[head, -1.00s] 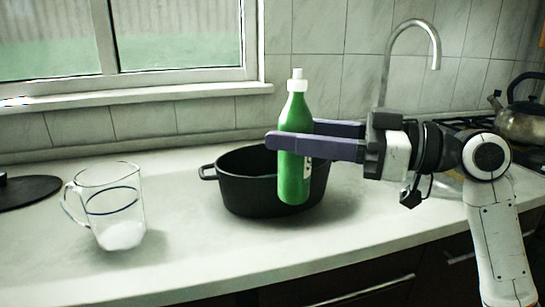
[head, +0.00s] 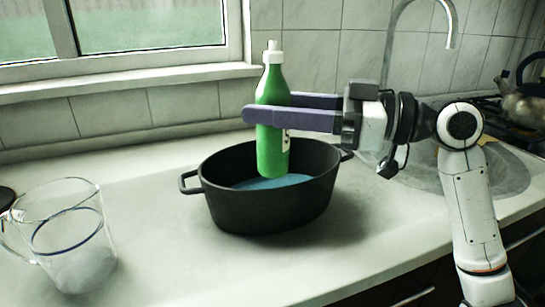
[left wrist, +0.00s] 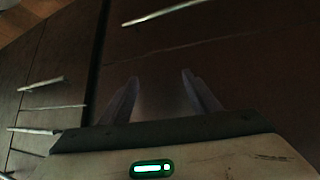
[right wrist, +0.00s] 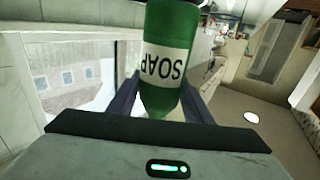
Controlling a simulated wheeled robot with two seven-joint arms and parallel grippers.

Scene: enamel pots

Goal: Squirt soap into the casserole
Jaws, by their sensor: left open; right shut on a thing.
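The green soap bottle (head: 272,150) with a white cap is upright, and its lower end overlaps the opening of the black casserole (head: 265,210). Whether it is over or inside the pot I cannot tell for sure. My right gripper (head: 262,115) is shut on the bottle's upper body. In the right wrist view the bottle (right wrist: 170,55) shows its SOAP label between the fingers. The casserole stands on the counter without a lid, and something blue (head: 275,181) shows inside it. My left gripper (left wrist: 160,90) is open and empty, facing dark cabinet fronts with bar handles.
A clear glass jug (head: 65,235) stands at the left of the counter (head: 150,210). A faucet (head: 450,25) and sink (head: 495,172) are behind my right arm. A kettle (head: 525,105) sits on the stove at the right. The counter between jug and casserole is clear.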

